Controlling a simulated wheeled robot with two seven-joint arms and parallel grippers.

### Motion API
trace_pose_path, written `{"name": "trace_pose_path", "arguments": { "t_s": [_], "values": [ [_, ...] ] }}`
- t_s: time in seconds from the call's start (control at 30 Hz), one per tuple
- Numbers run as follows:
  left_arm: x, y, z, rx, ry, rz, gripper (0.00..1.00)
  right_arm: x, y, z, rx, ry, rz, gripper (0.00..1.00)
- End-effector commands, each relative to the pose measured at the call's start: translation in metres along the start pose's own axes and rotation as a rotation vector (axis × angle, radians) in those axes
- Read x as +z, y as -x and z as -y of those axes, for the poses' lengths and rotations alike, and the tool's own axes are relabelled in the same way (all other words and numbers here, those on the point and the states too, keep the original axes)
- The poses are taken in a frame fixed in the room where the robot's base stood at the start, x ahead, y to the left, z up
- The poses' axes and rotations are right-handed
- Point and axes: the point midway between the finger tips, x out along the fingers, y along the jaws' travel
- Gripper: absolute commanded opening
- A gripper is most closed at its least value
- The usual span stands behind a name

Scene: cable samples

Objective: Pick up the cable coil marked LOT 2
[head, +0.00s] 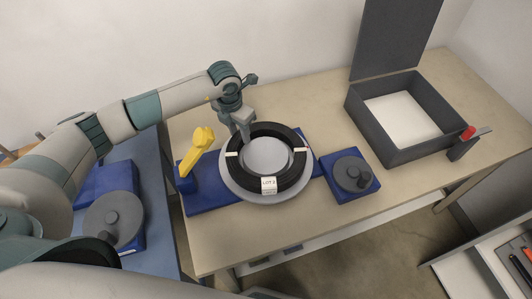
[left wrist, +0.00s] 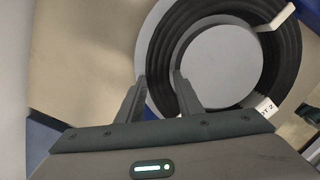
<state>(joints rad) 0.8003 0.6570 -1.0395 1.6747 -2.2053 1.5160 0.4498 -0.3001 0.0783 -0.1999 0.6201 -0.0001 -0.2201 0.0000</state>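The cable coil marked LOT 2 (head: 243,178) is a black ring with white ties. It lies flat on a round grey plate (head: 229,187), around a grey centre hub (head: 265,155). Its white label (head: 268,185) faces the front. The coil also shows in the left wrist view (left wrist: 163,62), with part of its label at the right. My left gripper (head: 242,134) is at the coil's back-left side. In the left wrist view its fingers (left wrist: 160,77) are apart, one on each side of the ring's band, with a gap showing. My right gripper is not in view.
A yellow lever (head: 199,148) stands on the blue base (head: 210,196) left of the coil. A blue block with a grey disc (head: 352,174) sits to the right. A dark open box (head: 397,149) stands at the back right, near a red-tipped part (head: 468,132).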

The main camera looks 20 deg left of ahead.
Motion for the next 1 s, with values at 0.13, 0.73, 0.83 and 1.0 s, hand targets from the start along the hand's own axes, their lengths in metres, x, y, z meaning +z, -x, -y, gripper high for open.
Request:
{"name": "trace_pose_path", "arguments": {
  "t_s": [0.13, 0.73, 0.83, 1.0],
  "values": [
    [0.0000, -0.0002, 0.0001, 0.000, 0.000, 0.000, 0.33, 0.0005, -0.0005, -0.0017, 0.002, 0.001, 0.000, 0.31],
    [0.0002, 0.0003, -0.0001, 0.000, 0.000, 0.000, 0.00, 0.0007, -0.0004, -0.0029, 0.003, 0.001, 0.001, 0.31],
    [0.0003, 0.0004, -0.0001, 0.000, 0.001, 0.001, 0.00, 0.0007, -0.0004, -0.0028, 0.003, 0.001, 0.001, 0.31],
    [0.0006, 0.0006, -0.0001, 0.000, 0.001, 0.002, 0.00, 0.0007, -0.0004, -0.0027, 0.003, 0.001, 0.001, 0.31]
  ]
}}
